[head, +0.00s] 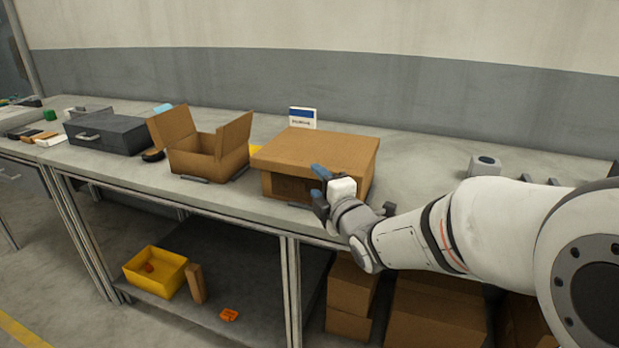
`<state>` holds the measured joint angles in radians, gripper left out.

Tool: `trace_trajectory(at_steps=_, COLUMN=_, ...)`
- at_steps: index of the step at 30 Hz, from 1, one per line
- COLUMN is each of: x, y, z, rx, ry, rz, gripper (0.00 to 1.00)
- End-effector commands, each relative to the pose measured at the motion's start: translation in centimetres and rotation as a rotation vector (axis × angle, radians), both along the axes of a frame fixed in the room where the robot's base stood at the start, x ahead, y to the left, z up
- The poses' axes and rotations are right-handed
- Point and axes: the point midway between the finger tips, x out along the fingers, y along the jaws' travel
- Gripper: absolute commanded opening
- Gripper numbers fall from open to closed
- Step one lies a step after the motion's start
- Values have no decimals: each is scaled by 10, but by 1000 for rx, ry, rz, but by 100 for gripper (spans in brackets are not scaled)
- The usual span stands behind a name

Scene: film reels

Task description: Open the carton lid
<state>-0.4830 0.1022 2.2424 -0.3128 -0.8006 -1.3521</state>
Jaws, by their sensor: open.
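A brown carton (335,141) stands on the grey bench, right of centre in the head view. Its flat lid lies on top and looks shut. My gripper (317,187) is open at the carton's front, just below the lid's front edge. Whether its fingers touch the carton I cannot tell. The gripper and wrist hide part of the carton's front face. A second brown carton (190,160) to the left stands with flaps raised.
A small sign (302,117) stands behind the carton. A dark grey case (106,134) sits further left on the bench. A grey block (485,165) stands at the right. On the lower shelf are a yellow bin (155,272) and several cartons. The bench right of the carton is mostly clear.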

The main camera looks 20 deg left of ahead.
Motion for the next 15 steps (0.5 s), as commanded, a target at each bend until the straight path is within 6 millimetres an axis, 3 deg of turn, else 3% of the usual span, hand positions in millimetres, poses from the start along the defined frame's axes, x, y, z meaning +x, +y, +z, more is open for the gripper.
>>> trace_trajectory(at_steps=7, x=29, y=25, z=0, rx=-1, ry=2, rz=-1, gripper=48)
trace_trajectory(at_steps=15, x=38, y=33, z=0, rx=1, ry=2, rz=-1, gripper=48)
